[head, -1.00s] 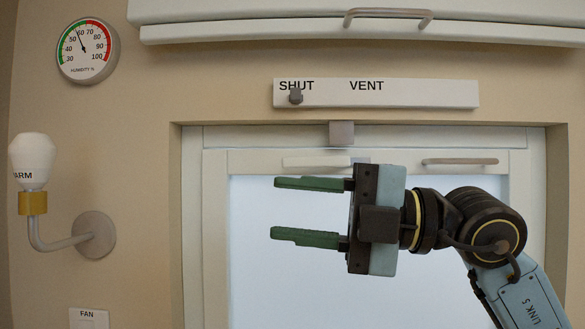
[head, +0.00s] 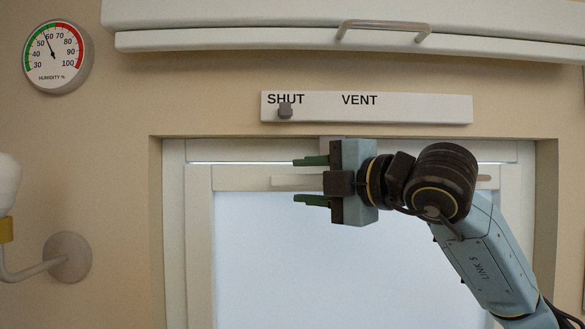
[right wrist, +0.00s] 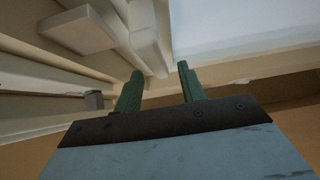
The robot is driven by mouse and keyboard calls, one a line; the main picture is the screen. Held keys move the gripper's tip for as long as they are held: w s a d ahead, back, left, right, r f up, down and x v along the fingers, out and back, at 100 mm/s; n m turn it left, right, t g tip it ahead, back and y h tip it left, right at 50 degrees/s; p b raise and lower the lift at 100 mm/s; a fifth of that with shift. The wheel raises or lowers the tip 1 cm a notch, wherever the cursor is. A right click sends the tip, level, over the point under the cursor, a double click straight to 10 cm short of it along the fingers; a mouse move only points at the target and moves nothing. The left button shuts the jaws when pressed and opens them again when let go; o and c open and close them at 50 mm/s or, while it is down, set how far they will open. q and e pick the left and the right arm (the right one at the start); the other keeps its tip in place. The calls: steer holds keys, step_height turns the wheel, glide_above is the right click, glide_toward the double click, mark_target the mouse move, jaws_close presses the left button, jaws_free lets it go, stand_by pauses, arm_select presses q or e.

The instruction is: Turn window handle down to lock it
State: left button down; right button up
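The window handle (head: 294,182) is a pale, level bar on the top rail of the window frame. My right gripper (head: 311,180) is open and empty, fingers pointing left, one at a height above the bar and one below. In the right wrist view the pale bar (right wrist: 150,35) lines up between the green fingers (right wrist: 158,82) of that gripper. I cannot tell whether the bar lies between them in depth or behind them; no contact shows. My left gripper is not in view.
A SHUT/VENT strip (head: 400,108) with a grey knob (head: 285,110) at SHUT is above the window. A cabinet handle (head: 382,28) is higher up. A humidity dial (head: 57,57) and a wall lamp arm (head: 66,257) are at left. Free room lies before the glass (head: 290,270).

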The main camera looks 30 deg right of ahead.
mark_target(298, 181)
steer(key=shift+p+x, duration=0.5)
steer(key=shift+x, duration=1.3)
jaws_close()
